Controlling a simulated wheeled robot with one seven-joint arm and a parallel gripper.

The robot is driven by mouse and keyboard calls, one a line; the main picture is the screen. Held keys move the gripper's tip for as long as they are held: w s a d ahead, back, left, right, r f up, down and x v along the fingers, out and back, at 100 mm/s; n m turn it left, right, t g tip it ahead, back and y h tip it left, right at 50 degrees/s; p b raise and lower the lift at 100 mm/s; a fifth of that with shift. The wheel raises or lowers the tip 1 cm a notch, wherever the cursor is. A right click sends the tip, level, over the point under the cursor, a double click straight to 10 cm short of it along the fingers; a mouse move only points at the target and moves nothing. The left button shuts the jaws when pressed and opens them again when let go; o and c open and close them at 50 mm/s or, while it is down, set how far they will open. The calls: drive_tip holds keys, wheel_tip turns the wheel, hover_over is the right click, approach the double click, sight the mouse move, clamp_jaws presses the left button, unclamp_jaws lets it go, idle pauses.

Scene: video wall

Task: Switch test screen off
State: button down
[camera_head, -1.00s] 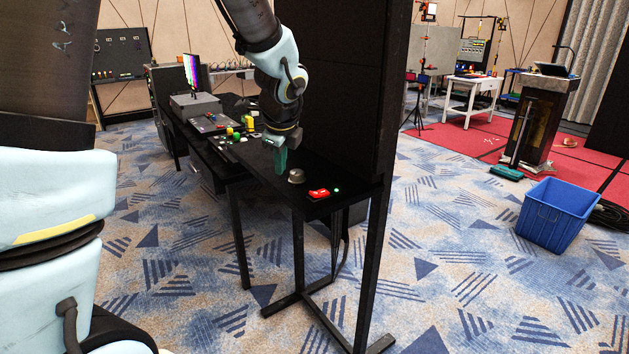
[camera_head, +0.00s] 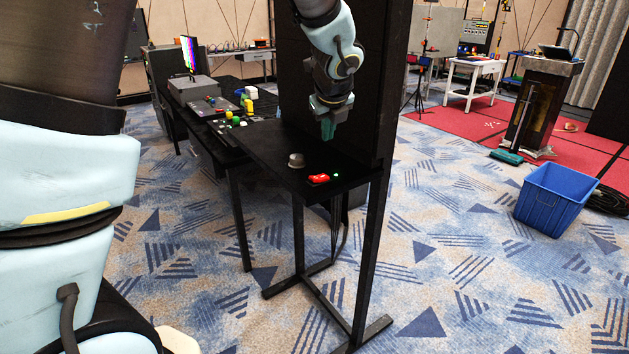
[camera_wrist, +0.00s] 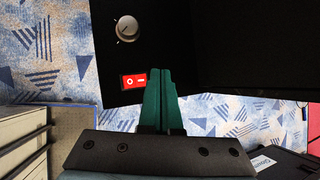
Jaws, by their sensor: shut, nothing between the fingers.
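A red rocker switch (camera_head: 319,179) sits near the front edge of a small black shelf (camera_head: 262,148). A small green light (camera_head: 336,175) glows just right of it. In the wrist view the red switch (camera_wrist: 134,81) shows white marks, left of my fingertips. My gripper (camera_head: 328,130) hangs above the shelf, behind the switch and apart from it. Its green fingers (camera_wrist: 162,100) are together with nothing between them. A screen with coloured bars (camera_head: 190,54) stands lit on a grey box at the back left; it looks like the test screen.
A silver knob (camera_head: 296,160) stands on the shelf behind the switch, and also shows in the wrist view (camera_wrist: 127,28). A tall black panel (camera_head: 376,80) rises along the shelf's right side. Coloured buttons (camera_head: 238,115) are on the desk left of it. A blue bin (camera_head: 553,200) stands on the carpet right.

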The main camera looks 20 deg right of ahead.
drive_tip(key=b, duration=0.6)
hover_over(319, 179)
drive_tip(key=f, duration=0.6)
drive_tip(key=shift+d+f, duration=0.2)
drive_tip(key=shift+f, duration=0.1)
drive_tip(key=shift+a+f+b, duration=0.25)
drive_tip(key=shift+f+b, duration=0.2)
drive_tip(key=shift+b, duration=0.1)
drive_tip(key=shift+f, duration=0.1)
idle(0.5)
drive_tip(key=shift+s+a+f, duration=0.1)
drive_tip(key=shift+f, duration=0.2)
drive_tip(key=shift+a+f+b, duration=0.15)
drive_tip(key=shift+f+b, duration=0.25)
drive_tip(key=shift+b, duration=0.15)
idle(0.4)
drive_tip(key=shift+r, duration=0.1)
drive_tip(key=shift+d+r+p, duration=0.25)
drive_tip(key=shift+r+p, duration=0.5)
drive_tip(key=shift+p, duration=0.15)
